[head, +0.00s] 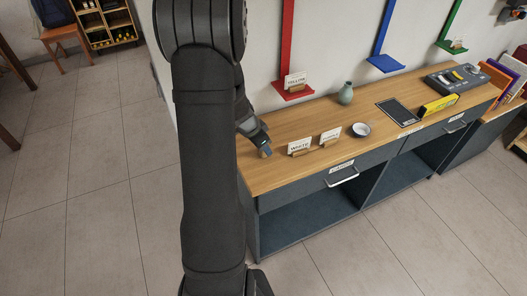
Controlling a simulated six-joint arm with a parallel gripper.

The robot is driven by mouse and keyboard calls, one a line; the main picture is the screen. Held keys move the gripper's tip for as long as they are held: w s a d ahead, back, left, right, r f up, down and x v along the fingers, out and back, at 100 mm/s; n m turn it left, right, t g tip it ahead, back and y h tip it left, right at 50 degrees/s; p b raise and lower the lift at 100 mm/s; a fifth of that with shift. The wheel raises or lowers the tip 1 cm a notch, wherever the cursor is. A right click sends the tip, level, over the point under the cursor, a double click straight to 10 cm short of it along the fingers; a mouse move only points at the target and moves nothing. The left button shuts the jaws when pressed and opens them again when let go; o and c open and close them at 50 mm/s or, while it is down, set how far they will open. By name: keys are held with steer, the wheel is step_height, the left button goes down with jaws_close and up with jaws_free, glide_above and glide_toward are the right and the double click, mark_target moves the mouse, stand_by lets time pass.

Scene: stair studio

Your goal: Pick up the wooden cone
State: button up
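My gripper (262,148) reaches down over the left end of the wooden counter (320,118), partly hidden behind my own arm. A small tan piece (265,153) shows right at its fingertips. It may be the wooden cone, but it is too small to tell its shape or whether the fingers are closed on it. No other cone shape is clear in view; my arm hides part of the counter's left end and the wall behind.
Name cards reading WHITE (299,146) and apparently PURPLE (330,137) stand just right of my gripper. A red wall shelf (293,93) hangs behind.

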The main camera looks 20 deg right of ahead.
steer(key=shift+f, duration=0.1)
jaws_close()
stand_by(0.4)
